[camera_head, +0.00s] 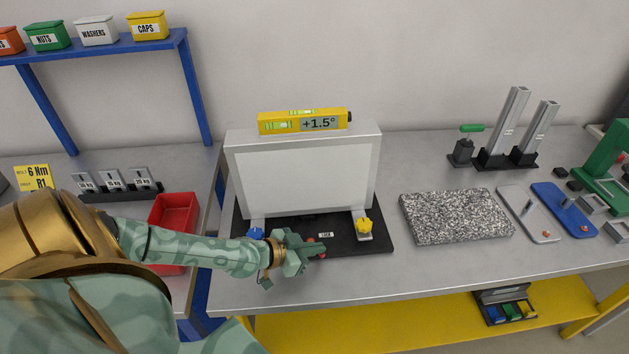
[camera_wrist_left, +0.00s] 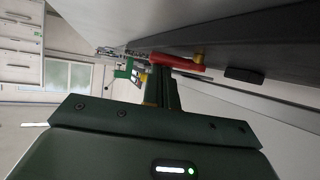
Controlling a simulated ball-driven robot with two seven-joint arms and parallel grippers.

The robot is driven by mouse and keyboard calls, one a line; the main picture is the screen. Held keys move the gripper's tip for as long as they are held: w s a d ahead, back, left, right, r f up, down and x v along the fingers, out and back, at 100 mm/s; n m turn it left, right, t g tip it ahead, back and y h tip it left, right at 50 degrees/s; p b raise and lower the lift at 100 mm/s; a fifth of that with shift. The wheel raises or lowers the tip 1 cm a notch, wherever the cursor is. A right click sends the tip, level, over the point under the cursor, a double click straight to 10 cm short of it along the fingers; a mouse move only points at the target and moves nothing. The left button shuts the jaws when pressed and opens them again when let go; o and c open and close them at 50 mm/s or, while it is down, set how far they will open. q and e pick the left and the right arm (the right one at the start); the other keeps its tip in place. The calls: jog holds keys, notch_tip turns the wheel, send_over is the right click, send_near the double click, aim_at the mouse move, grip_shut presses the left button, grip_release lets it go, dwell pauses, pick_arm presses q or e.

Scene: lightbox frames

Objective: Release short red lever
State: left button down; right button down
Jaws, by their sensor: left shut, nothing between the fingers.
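The short red lever (camera_wrist_left: 178,62) shows in the left wrist view as a red bar just beyond my fingertips, with a yellow part at its end. In the head view only small red bits of it (camera_head: 311,240) show beside my fingers, and the rest is hidden. My left gripper (camera_head: 318,249) is shut and empty, low over the front of the black base. In the left wrist view my left gripper (camera_wrist_left: 160,82) points at the lever. I cannot tell whether it touches it. The lightbox frame (camera_head: 300,180) with its white panel stands behind. My right gripper is not in view.
A yellow level (camera_head: 304,121) reading +1.5° sits on the frame. A yellow knob (camera_head: 364,226) and a blue knob (camera_head: 256,233) stand at the frame's feet. A red bin (camera_head: 174,213) is left, a granite slab (camera_head: 457,217) right. Some bench front is clear.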

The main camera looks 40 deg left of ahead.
pick_arm(q)
jog(key=shift+a+f, duration=0.1)
dwell(0.3)
jog(key=shift+w+a+b, duration=0.45)
jog(key=shift+w+b, duration=0.1)
jog(key=shift+w, duration=0.1)
jog(key=shift+r, duration=0.2)
